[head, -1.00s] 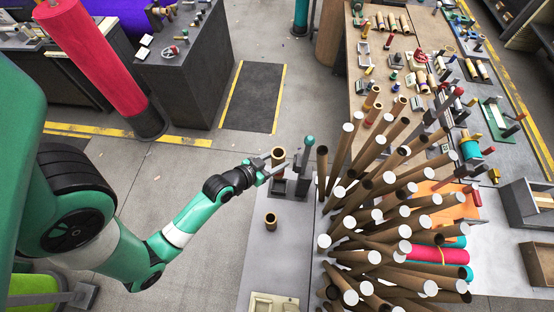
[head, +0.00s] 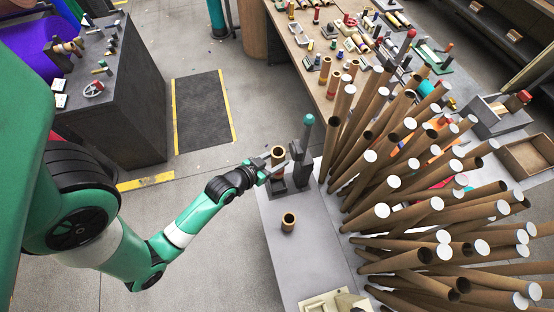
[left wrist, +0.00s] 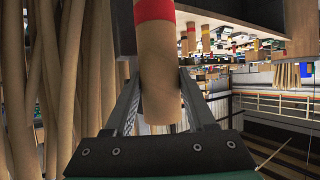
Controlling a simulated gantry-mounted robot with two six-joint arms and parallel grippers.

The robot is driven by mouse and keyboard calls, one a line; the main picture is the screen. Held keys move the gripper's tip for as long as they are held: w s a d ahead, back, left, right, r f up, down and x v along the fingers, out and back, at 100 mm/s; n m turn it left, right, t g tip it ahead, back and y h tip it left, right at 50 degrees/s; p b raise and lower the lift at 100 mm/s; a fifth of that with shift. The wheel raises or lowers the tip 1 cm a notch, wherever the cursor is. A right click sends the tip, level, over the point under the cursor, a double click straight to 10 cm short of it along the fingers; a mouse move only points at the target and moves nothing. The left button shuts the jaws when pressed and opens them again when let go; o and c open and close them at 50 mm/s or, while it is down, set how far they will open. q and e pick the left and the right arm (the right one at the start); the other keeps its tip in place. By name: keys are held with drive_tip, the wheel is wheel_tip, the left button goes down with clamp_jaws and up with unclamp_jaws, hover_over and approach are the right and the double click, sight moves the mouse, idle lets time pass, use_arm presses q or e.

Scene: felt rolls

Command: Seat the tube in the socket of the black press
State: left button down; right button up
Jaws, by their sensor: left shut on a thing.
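My left gripper (head: 266,174) is shut on a brown cardboard tube (head: 278,157), held upright with its dark open end up in the head view. In the left wrist view the tube (left wrist: 159,70) stands between both fingers and shows a red band. The black press (head: 298,168), with a teal-knobbed lever (head: 308,119), stands right beside the tube on a grey bench (head: 290,262). The tube's lower end and the socket are hidden, so I cannot tell whether the tube is above the socket or in it. My right gripper is not in view.
A second short brown tube (head: 288,221) stands on the bench in front of the press. Many long, white-capped tubes (head: 405,205) lean densely just right of the bench. A beige device (head: 325,303) sits at the near edge.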

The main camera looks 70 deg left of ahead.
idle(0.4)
use_arm(q)
drive_tip(key=shift+f+b, duration=1.75)
drive_tip(key=shift+f, duration=0.8)
drive_tip(key=shift+f+b, duration=1.2)
drive_tip(key=shift+f, duration=0.45)
drive_tip(key=shift+f+b, duration=2.1)
drive_tip(key=shift+f, duration=0.45)
idle(0.8)
